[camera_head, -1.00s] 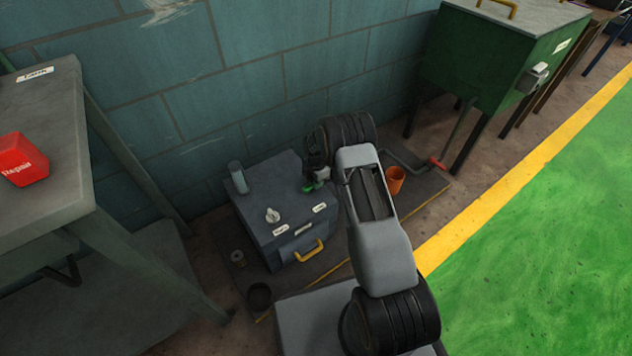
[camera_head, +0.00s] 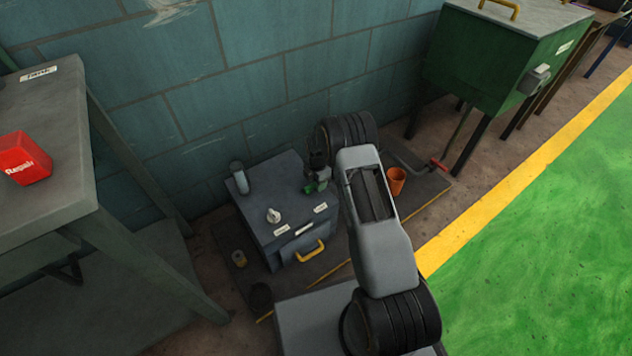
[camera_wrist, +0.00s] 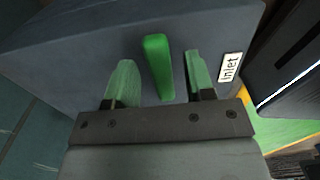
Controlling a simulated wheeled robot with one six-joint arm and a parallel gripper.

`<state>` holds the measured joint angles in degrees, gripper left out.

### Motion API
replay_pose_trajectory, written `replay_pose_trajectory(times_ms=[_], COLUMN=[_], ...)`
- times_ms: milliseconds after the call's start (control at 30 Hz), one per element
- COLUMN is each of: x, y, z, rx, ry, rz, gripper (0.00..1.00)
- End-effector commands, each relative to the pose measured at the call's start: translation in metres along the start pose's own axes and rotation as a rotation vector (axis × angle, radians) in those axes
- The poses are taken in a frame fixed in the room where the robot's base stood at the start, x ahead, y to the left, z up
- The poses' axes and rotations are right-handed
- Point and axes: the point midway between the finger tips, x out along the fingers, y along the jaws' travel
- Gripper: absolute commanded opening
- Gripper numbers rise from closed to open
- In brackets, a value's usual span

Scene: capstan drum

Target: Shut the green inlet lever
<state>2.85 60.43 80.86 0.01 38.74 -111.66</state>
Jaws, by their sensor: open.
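The green inlet lever (camera_wrist: 158,68) stands on top of the dark grey box (camera_head: 265,205), beside a white label reading "Inlet" (camera_wrist: 230,67). In the wrist view my gripper (camera_wrist: 158,80) is open, with one green-tinted finger on each side of the lever. Small gaps show between the lever and both fingers. In the head view my gripper (camera_head: 314,187) is at the right rear of the box top. A bit of green shows there, but I cannot tell lever from fingers.
The box also carries a grey cylinder (camera_head: 239,178), a pale knob (camera_head: 273,215) and a yellow handle (camera_head: 310,251). An orange cup (camera_head: 396,181) stands to the right. A workbench (camera_head: 50,150) with a red bin (camera_head: 23,158) is at left; a green cabinet (camera_head: 490,60) at back right.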

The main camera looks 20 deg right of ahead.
Motion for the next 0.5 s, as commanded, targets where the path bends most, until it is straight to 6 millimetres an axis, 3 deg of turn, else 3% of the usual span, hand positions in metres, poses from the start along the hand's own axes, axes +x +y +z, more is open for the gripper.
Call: replay_pose_trajectory(times_ms=[167,500], x=[-0.022,-0.092], y=[0.001,0.001], z=[0.000,-0.001], rx=[-0.001,-0.002], ry=[-0.001,-0.001], rz=[0.003,0.002], gripper=[0.49,0.49])
